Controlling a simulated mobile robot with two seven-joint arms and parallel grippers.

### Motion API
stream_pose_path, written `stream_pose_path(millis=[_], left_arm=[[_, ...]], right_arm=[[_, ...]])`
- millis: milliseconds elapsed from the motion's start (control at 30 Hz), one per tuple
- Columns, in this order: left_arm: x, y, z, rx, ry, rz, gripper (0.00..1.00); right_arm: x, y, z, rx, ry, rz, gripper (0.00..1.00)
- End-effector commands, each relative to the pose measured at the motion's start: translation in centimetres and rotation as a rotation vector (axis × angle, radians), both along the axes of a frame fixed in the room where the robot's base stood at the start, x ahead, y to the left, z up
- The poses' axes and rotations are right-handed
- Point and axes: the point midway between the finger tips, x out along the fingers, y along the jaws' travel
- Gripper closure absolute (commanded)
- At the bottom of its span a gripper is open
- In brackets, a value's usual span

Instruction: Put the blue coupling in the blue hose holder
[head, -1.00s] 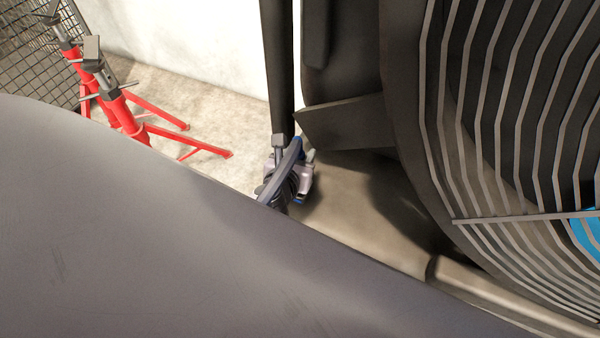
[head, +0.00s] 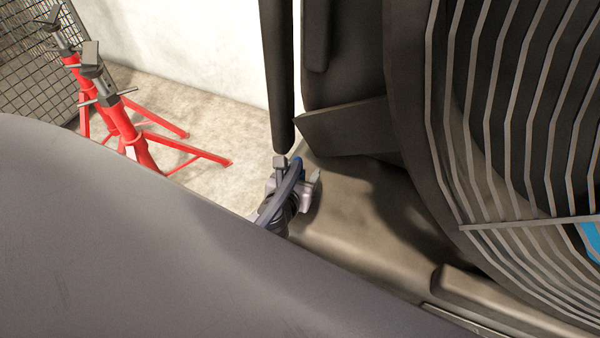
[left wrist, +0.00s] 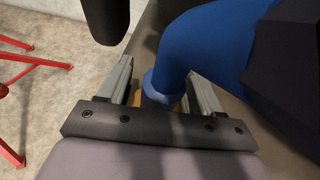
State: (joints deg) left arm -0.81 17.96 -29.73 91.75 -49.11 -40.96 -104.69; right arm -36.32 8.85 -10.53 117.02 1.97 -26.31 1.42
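My left gripper (head: 298,174) is low in the middle of the head view, beside the dark machine. In the left wrist view its two grey fingers (left wrist: 160,76) are spread apart. A thick blue curved piece (left wrist: 196,42), which looks like a hose, comes down from the upper right. It ends in a lighter blue collar, likely the blue coupling (left wrist: 159,92), between the fingers, with a clear gap on the left side. Something orange shows just below it. I cannot make out the blue hose holder for certain. My right gripper is not in view.
A large spool (head: 500,170) with pale ribs fills the right of the head view, over a brown-grey base (head: 350,225). Red stands (head: 125,130) and a wire mesh (head: 30,70) are at the upper left. A dark upright post (head: 278,80) is close above my gripper.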

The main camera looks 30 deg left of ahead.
Motion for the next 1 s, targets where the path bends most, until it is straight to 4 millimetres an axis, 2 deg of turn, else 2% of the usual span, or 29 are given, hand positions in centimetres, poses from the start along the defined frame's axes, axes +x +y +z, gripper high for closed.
stream_pose_path(millis=[233,333,600,800,1000], left_arm=[[0.0,0.0,0.4,0.0,-0.001,0.0,0.35],[-0.8,-0.1,0.7,0.001,0.001,0.0,0.35],[-5.5,-1.0,2.7,0.0,0.002,0.0,0.35],[-8.8,-1.7,4.1,-0.001,0.001,-0.001,0.35],[-10.6,-2.0,4.8,0.0,-0.001,0.0,0.35]], right_arm=[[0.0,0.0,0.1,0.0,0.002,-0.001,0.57],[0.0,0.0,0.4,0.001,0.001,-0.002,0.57],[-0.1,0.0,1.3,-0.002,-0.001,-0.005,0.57],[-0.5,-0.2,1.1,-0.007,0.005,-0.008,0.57],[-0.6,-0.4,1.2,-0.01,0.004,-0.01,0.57]])
